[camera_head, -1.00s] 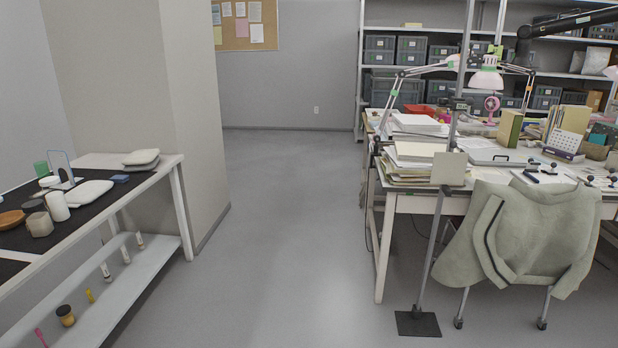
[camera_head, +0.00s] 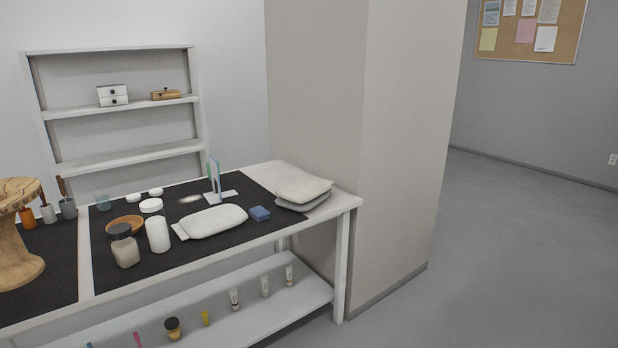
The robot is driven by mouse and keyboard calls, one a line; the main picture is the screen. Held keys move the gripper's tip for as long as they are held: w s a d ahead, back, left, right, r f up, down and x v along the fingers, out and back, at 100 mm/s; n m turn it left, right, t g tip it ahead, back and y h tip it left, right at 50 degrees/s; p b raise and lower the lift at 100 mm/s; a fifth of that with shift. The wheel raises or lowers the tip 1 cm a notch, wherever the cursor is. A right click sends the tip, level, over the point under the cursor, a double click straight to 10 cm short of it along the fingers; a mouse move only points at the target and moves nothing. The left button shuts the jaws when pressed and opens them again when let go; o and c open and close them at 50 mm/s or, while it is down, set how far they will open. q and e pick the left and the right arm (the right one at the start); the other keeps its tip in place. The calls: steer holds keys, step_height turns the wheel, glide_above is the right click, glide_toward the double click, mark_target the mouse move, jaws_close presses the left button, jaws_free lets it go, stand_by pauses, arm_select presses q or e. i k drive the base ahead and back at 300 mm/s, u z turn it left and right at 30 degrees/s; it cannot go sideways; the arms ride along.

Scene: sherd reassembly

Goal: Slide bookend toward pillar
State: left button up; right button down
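The bookend (camera_head: 216,182) stands upright on the black mat toward the back of the white table, a thin pale blue-green plate on a white foot. The pillar (camera_head: 350,130) is a beige column at the right end of the table. Between them lie two stacked cushion-like pads (camera_head: 303,189), light on top and grey below, at the table's right end beside the pillar. Neither of my grippers shows in the view.
Floor (camera_head: 510,250) at right is clear.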

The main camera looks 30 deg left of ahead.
mark_target(214, 198)
steer(key=u, duration=1.05)
steer(key=i, duration=1.35)
steer(key=u, duration=1.35)
